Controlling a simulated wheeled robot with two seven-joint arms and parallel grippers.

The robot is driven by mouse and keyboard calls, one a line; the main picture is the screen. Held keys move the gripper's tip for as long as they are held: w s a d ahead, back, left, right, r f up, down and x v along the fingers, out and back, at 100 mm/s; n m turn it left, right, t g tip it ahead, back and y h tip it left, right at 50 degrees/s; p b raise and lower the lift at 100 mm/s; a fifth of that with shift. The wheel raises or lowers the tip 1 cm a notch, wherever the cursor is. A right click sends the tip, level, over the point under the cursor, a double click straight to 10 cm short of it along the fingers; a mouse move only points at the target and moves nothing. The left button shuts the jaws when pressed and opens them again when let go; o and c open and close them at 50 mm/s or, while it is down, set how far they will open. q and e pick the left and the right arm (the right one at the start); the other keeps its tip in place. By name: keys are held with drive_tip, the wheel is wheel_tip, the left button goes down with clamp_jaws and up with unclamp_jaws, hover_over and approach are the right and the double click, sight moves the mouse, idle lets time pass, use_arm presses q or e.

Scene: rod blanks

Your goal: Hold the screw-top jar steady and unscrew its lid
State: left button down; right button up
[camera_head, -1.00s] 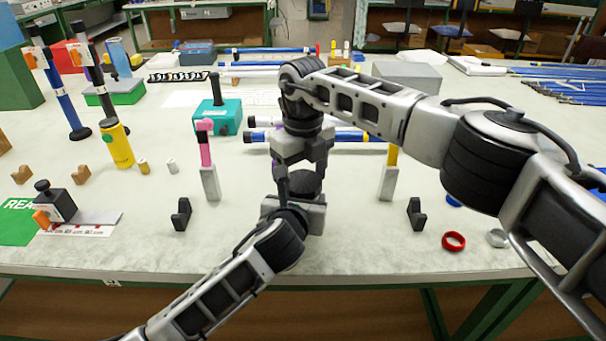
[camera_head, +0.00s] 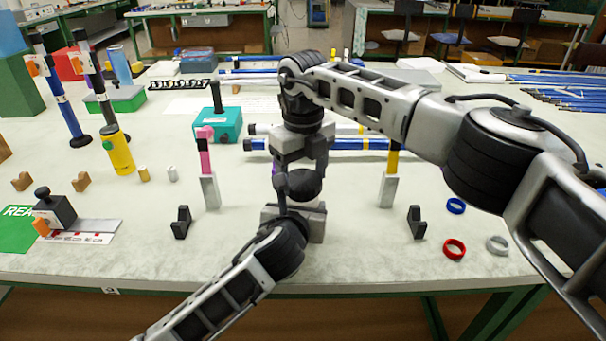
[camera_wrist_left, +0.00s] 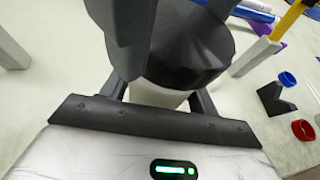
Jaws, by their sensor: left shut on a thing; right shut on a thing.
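The screw-top jar has a wide black lid (camera_head: 298,184) and a whitish body (camera_wrist_left: 158,95), mostly hidden in the head view by my arms. In the left wrist view the black lid (camera_wrist_left: 190,55) sits on top of the body. My left gripper (camera_wrist_left: 160,98) is shut on the jar body, a finger on each side below the lid. My right gripper (camera_head: 297,172) comes down from above and is shut on the lid. Its dark fingers also show in the left wrist view, in front of and behind the lid. The jar looks upright.
Grey posts holding a pink rod (camera_head: 205,160) and a yellow rod (camera_head: 391,162) stand on either side. Small black V-blocks (camera_head: 181,222) are in front. Red (camera_head: 454,249), blue (camera_head: 456,206) and grey (camera_head: 497,245) rings lie at right. Blue rods lie behind.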

sight(303, 179)
drive_tip(key=shift+r, duration=2)
use_arm(q)
drive_tip(key=shift+c, duration=1.5)
unclamp_jaws()
